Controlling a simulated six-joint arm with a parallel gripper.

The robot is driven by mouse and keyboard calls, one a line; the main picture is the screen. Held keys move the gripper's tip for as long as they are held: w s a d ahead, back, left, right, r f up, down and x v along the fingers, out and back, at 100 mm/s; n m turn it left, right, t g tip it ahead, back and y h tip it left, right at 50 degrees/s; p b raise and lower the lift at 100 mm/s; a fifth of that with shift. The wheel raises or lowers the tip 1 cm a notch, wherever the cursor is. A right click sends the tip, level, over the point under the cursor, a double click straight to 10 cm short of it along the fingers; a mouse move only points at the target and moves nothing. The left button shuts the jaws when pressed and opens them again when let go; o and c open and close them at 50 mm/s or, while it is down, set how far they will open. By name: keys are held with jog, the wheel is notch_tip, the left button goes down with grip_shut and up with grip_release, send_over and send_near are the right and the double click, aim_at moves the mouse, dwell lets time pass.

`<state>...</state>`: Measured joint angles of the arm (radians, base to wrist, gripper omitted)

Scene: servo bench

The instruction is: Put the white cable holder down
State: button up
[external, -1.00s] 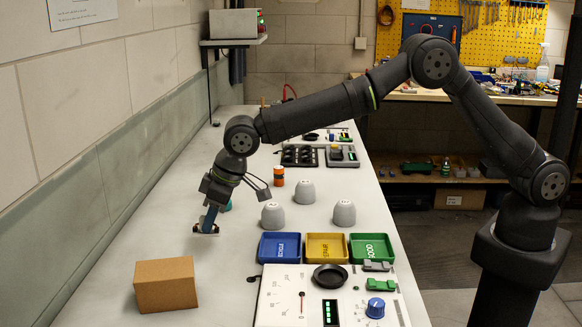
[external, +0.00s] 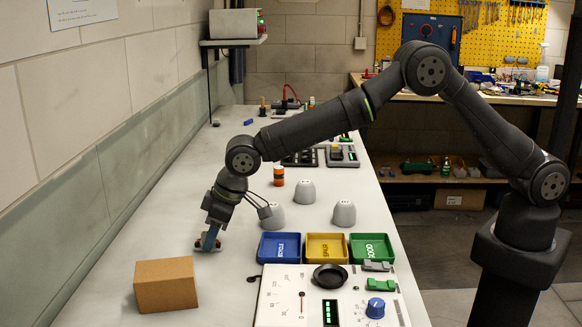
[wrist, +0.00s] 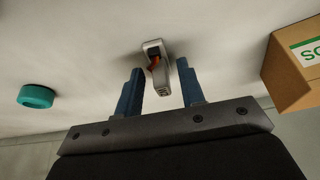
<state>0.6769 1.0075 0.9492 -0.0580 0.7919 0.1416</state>
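The white cable holder (wrist: 153,50) lies on the bench, a pale narrow piece with an orange part inside. In the wrist view it sits between and just beyond the tips of my gripper (wrist: 160,68). The two blue fingers stand apart, with a gap visible on each side of the holder. In the external view my gripper (external: 208,240) points down at the bench top, left of the blue tray. Only a little of the holder (external: 219,248) shows there, around the fingertips, with the fingers hiding the rest.
A cardboard box (external: 166,284) stands near my gripper, on the near side. A teal round piece (wrist: 36,96) lies on the bench in the wrist view. Grey cups (external: 344,213) and blue, yellow and green trays (external: 279,257) stand to the right. Bench along the left wall is clear.

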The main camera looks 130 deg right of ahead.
aim_at(214, 247)
jog(key=shift+r, duration=0.1)
jog(key=v, duration=1.2)
jog(key=x, duration=1.2)
jog(key=shift+r, duration=1.5)
